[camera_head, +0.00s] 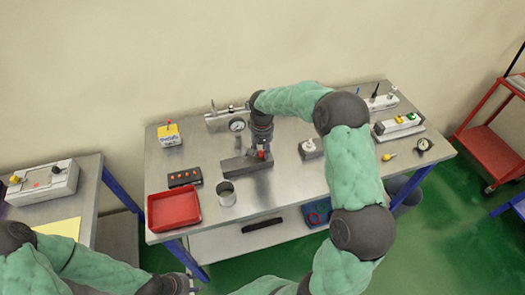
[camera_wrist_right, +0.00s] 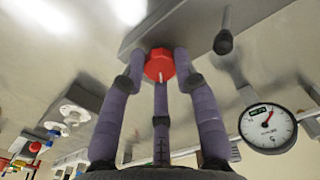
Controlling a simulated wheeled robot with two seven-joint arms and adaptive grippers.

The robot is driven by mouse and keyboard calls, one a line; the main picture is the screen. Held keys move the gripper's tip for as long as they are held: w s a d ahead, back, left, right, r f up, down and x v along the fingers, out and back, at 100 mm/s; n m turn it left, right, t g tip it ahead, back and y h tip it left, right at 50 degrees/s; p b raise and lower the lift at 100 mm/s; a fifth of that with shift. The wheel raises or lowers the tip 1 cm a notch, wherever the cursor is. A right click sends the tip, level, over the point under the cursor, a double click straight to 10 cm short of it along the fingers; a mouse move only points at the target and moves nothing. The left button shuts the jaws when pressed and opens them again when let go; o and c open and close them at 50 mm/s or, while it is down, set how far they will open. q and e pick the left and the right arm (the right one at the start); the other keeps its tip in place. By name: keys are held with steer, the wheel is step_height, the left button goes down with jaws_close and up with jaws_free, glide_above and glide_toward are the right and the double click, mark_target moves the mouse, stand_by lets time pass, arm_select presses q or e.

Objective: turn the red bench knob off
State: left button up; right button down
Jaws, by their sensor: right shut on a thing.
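The red knob (camera_wrist_right: 160,64) shows in the right wrist view, with a white mark on its face. It sits at the end of a grey block on the bench. In the head view it is a small red spot (camera_head: 262,154) under my right gripper (camera_head: 261,145), mostly hidden by the fingers. My right gripper's three purple fingers (camera_wrist_right: 160,85) are around the knob and shut on it. My left gripper (camera_head: 188,286) is low in the head view, in front of the bench and away from the knob. Its fingers are too unclear to read.
A gauge (camera_wrist_right: 268,127) stands near the knob. The steel bench (camera_head: 290,190) also holds a red tray (camera_head: 174,209), a metal cup (camera_head: 226,193), a black box with buttons (camera_head: 185,177), a yellow-topped block (camera_head: 169,134) and a white valve strip (camera_head: 398,126). Bare surface lies right of the cup.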

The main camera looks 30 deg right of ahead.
mark_target(262, 151)
steer(key=shift+w+r+m, duration=0.2)
steer(key=shift+w+m, duration=0.1)
steer(key=shift+m, duration=0.8)
steer(key=shift+d+r, duration=0.1)
steer(key=c, duration=1.2)
jaws_free()
steer(key=shift+o, duration=1.2)
steer(key=shift+w, duration=0.1)
steer(key=shift+f, duration=0.2)
steer(key=shift+r, duration=0.1)
step_height(262, 151, up, 12)
